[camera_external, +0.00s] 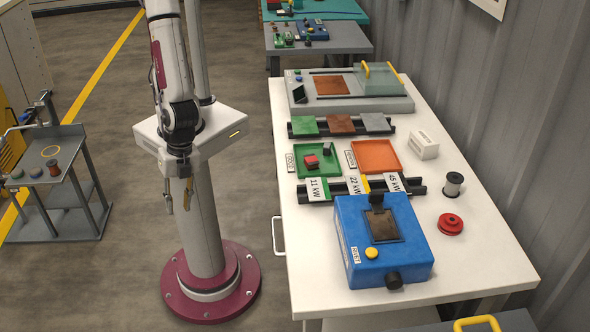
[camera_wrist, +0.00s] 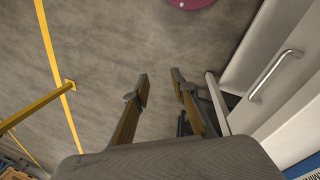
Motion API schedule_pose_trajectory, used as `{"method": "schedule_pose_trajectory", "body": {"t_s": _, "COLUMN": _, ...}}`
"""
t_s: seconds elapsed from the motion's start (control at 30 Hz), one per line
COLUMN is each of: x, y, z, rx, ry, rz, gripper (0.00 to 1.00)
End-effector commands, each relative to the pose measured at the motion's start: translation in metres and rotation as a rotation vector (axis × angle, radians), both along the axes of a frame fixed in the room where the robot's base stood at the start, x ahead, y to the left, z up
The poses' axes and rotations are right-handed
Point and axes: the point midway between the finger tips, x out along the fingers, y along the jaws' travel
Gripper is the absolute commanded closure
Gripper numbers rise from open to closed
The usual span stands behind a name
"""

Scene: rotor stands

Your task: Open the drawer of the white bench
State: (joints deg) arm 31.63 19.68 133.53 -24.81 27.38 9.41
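The white bench (camera_external: 308,272) stands right of my arm in the external view, with tools and trays on its top. A pale handle (camera_external: 278,236) sticks out from its left side. In the wrist view the drawer front (camera_wrist: 288,104) is at the right, with a silver bar handle (camera_wrist: 274,75); the drawer looks shut. My gripper (camera_external: 178,201) hangs in the air left of the bench, apart from the handle. In the wrist view my gripper (camera_wrist: 162,92) has its two fingers spread with nothing between them, left of the handle.
A blue box (camera_external: 350,222) stands at the near end of the bench top. A grey cart (camera_external: 62,175) stands at the far left. My round maroon base is on the floor between. Floor between cart and bench is otherwise free.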

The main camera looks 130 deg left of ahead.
Motion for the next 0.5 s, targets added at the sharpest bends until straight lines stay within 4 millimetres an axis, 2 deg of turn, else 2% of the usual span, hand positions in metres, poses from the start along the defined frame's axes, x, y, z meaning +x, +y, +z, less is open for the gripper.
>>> {"method": "schedule_pose_trajectory", "body": {"t_s": 0.2, "x": 0.005, "y": -0.023, "z": -0.042, "rx": 0.006, "ry": -0.012, "rz": -0.008, "gripper": 0.74}}
{"method": "schedule_pose_trajectory", "body": {"t_s": 0.5, "x": 0.013, "y": -0.044, "z": -0.102, "rx": 0.036, "ry": -0.063, "rz": -0.014, "gripper": 0.74}}
